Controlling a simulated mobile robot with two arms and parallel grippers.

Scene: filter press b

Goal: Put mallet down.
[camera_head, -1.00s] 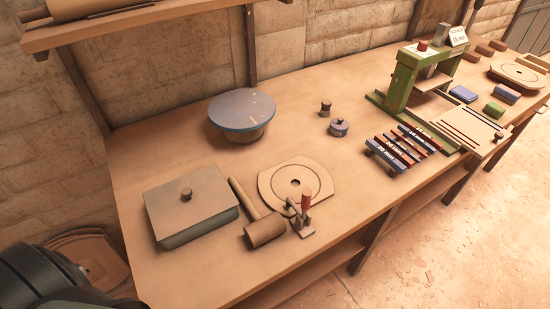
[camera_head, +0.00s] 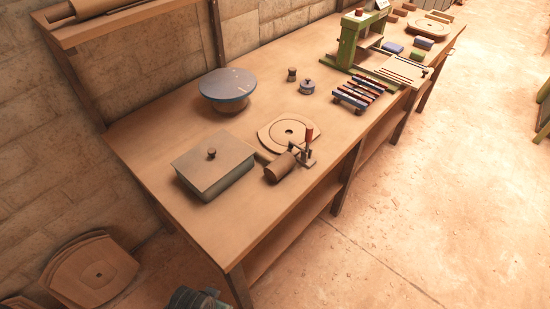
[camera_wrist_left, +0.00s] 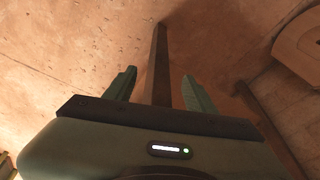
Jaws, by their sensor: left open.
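The mallet (camera_head: 279,167) lies on the workbench (camera_head: 240,222), its brown cylindrical head near the front edge. Only a short bit of its handle shows, between the lidded box and the round plate. The head is close beside an upright toggle clamp with a red handle (camera_head: 309,134); I cannot tell if they touch. My left gripper (camera_wrist_left: 157,88) is open in the left wrist view, with nothing held between its fingers. A dark part of mine shows at the bottom of the head view, away from the mallet. My right gripper is not in view.
A lidded box (camera_head: 212,172) stands left of the mallet, a round plate (camera_head: 290,132) behind it. A blue-topped round stand (camera_head: 227,87), a rack of coloured bars (camera_head: 360,96) and a green press (camera_head: 348,45) stand farther along. Floor (camera_head: 430,190) in front is clear.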

